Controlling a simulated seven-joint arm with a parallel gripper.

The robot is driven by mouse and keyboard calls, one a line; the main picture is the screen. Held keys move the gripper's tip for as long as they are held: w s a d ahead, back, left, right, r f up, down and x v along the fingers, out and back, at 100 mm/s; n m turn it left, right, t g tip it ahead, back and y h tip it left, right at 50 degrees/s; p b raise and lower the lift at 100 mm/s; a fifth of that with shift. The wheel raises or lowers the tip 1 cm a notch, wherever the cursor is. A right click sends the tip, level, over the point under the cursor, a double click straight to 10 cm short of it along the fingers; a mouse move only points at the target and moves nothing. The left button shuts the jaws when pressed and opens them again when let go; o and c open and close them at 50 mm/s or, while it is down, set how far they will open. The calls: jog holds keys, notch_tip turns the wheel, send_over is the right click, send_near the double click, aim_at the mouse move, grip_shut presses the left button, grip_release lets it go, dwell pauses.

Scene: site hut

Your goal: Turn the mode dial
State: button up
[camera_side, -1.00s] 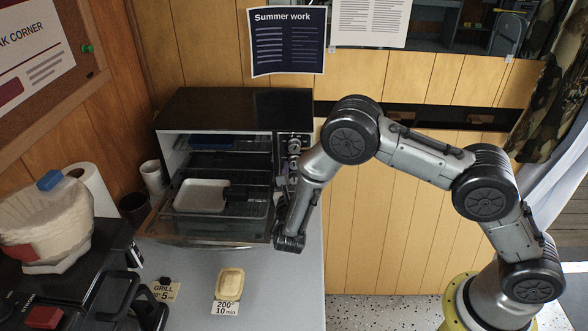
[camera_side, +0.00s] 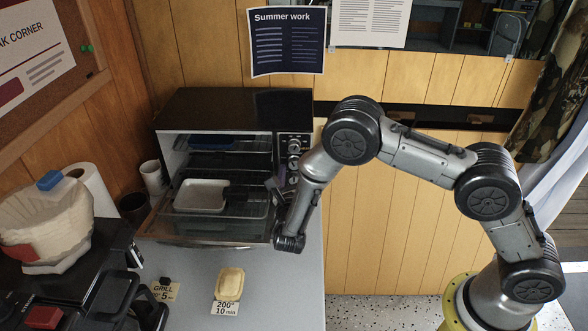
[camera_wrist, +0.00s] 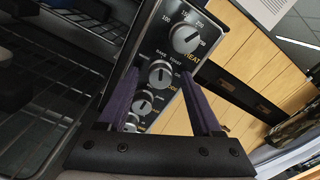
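My gripper (camera_wrist: 159,76) is open, with one purple finger to each side of this dial. I cannot tell whether either finger touches it. The heat dial (camera_wrist: 187,36) is above, and a third knob (camera_wrist: 141,106) is below, between the fingers. In the side view my gripper (camera_side: 277,188) is at the lower part of the panel and partly hides it. The toaster oven (camera_side: 235,106) stands against the wall.
The oven front is open, with a white tray (camera_side: 201,185) on a rack. A pale dish (camera_side: 230,281) is on the grey counter (camera_side: 195,305) by the 200°/10 min card (camera_side: 226,308). A GRILL card (camera_side: 166,290) lies left of it. A black appliance fills the left.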

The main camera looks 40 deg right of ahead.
jog(key=v, duration=1.4)
